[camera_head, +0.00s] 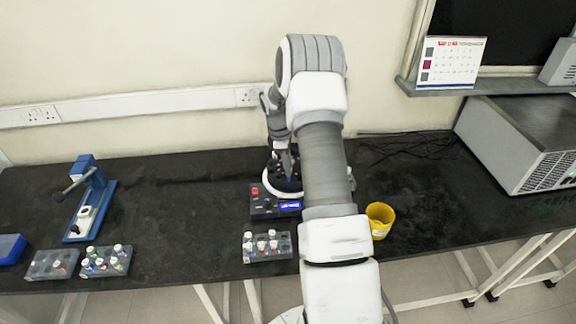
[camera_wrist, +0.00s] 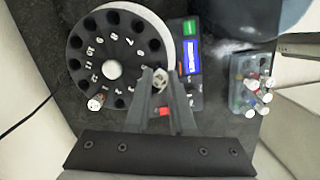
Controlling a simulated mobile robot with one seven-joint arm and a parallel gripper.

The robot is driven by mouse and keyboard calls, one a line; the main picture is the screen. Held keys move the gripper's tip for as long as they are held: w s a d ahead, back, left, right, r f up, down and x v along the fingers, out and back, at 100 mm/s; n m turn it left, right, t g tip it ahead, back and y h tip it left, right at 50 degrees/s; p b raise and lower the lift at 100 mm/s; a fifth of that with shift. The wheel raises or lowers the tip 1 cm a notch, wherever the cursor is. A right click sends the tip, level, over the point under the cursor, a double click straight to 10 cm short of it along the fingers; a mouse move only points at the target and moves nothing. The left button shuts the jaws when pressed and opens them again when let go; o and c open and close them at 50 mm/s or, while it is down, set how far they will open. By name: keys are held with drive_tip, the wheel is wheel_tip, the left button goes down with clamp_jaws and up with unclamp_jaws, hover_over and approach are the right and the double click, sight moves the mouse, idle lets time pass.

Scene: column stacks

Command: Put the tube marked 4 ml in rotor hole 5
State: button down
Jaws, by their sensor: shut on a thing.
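My gripper (camera_wrist: 157,80) is shut on a white-capped tube (camera_wrist: 159,84), at the rotor's edge on the control-panel side in the wrist view. The mark on this tube cannot be read. The black rotor (camera_wrist: 122,48) has numbered holes around a pale centre knob, and most visible holes look empty. Another tube (camera_wrist: 96,103) stands in a hole near the rotor's lower left edge. The fingers hide the holes beneath them, and I cannot tell whether the held tube is inside a hole. In the head view, my arm partly covers the centrifuge (camera_head: 267,204).
A rack with several capped tubes (camera_head: 249,258) stands in front of the centrifuge. A yellow cup (camera_head: 380,218) is to its right. Two more racks (camera_head: 117,265) (camera_head: 50,268), a blue press-like tool (camera_head: 100,190) and a blue box (camera_head: 10,249) are at the left.

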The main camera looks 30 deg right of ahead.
drive_tip(key=shift+f, duration=0.2)
drive_tip(key=shift+f+b, duration=0.85)
drive_tip(key=shift+f, duration=0.25)
drive_tip(key=shift+f, duration=0.1)
drive_tip(key=shift+c, duration=1.8)
unclamp_jaws()
drive_tip(key=shift+r+p, duration=1.7)
drive_tip(key=shift+r, duration=1.35)
